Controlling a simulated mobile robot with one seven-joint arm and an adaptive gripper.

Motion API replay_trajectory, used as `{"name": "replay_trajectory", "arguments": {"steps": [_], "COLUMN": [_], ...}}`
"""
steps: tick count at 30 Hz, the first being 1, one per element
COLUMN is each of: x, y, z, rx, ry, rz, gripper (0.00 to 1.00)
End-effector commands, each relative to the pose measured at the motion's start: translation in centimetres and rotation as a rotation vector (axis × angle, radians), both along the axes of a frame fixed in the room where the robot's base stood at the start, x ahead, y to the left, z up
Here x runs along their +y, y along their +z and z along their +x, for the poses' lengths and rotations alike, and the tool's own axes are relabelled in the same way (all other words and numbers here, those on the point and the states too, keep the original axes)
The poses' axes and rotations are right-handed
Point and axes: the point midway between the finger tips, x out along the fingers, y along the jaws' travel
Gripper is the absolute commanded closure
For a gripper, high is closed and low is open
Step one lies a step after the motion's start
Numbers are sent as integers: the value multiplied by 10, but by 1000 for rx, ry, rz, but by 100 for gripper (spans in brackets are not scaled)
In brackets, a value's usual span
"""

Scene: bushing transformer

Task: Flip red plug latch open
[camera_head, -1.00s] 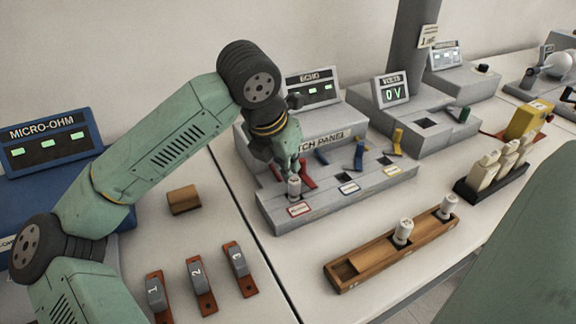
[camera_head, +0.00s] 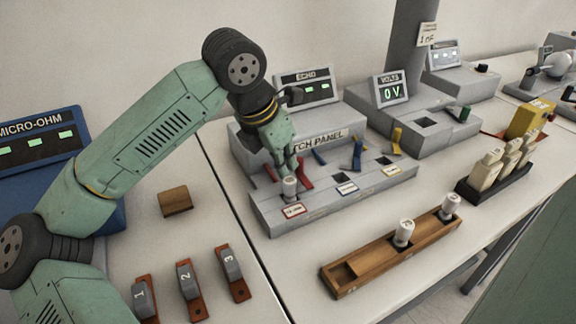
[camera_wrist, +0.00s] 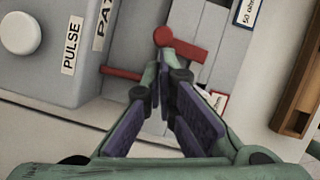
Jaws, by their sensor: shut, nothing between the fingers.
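A white plug (camera_head: 289,188) stands upright at the left end of the grey patch panel (camera_head: 325,205), behind a red-edged label (camera_head: 294,210). A red latch lever (camera_head: 304,175) is just right of it, and a red piece (camera_head: 271,172) shows to its left. In the wrist view, one red lever with a round end (camera_wrist: 182,46) lies beyond my fingertips, and a thin red bar (camera_wrist: 121,73) lies to their left. My gripper (camera_head: 289,170) is shut and empty, pointing down just above and behind the plug. In the wrist view its fingers (camera_wrist: 165,78) hide the plug. I cannot tell whether they touch it.
Blue levers (camera_head: 357,155) and yellow levers (camera_head: 396,141) stand farther right on the panel. A wooden rack (camera_head: 375,260) with two white plugs lies in front. Numbered grey blocks (camera_head: 188,280) lie at lower left. The table between panel and rack is clear.

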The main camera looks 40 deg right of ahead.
Motion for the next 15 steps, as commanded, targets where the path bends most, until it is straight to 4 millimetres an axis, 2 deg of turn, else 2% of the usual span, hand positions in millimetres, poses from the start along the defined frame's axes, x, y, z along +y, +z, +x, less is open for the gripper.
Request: {"name": "replay_trajectory", "arguments": {"steps": [8, 15], "x": [-4, -13], "y": [-3, -3], "z": [7, 9], "rx": [-2, -2], "ry": [-154, -150], "rz": [1, 1], "gripper": [100, 100]}}
